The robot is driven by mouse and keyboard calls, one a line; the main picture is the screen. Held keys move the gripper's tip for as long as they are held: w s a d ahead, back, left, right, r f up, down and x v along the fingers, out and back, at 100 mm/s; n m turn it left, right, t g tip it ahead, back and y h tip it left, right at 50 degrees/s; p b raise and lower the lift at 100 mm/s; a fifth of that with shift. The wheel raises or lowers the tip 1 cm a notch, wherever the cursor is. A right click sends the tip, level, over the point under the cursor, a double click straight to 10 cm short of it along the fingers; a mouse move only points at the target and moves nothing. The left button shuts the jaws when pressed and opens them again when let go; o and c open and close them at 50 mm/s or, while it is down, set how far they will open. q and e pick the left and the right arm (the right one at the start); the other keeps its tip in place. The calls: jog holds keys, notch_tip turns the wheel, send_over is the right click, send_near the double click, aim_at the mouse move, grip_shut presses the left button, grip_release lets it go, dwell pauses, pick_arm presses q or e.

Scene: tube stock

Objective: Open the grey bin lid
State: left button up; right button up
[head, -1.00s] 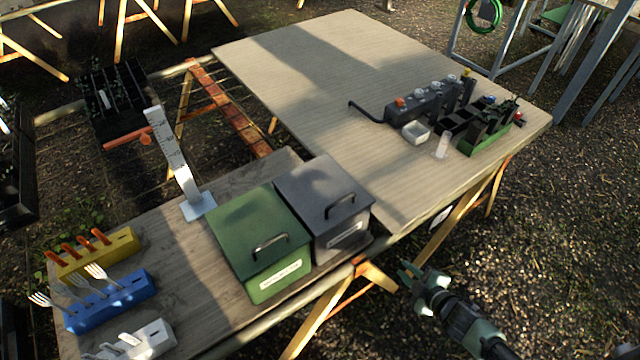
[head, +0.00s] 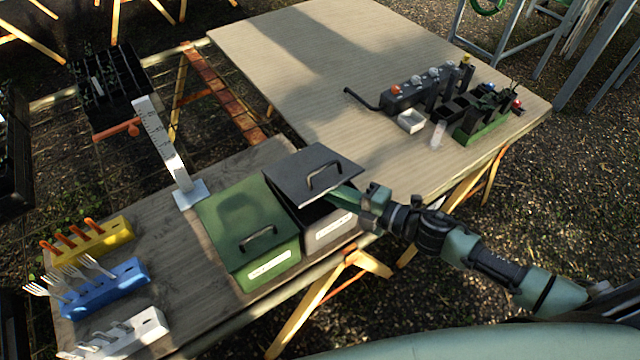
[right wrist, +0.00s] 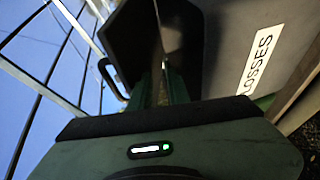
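The grey bin (head: 330,229) stands on the wooden table beside the green bin. Its dark grey lid (head: 290,177) is tilted up at the front, with a dark gap showing below it and a handle on top. My right gripper (head: 342,194) has its green fingers at the raised front right edge of the lid, in the gap. In the right wrist view the fingers (right wrist: 163,88) point between the lid (right wrist: 130,42) and the labelled bin wall (right wrist: 222,55). How far apart they are is unclear. My left gripper is out of view.
The green bin (head: 236,211), with its lid down, adjoins the grey bin on the left. A white upright scale (head: 165,145) stands behind it. Coloured holders with forks stand at the lower left. The plywood table (head: 330,70) behind is mostly clear, with tools at its right.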

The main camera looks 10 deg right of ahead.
aim_at(319, 188)
jog(key=x, duration=0.4)
jog(key=shift+a+p, duration=0.1)
jog(key=shift+p, duration=0.25)
jog(key=shift+f, duration=0.1)
grip_shut()
dwell(0.9)
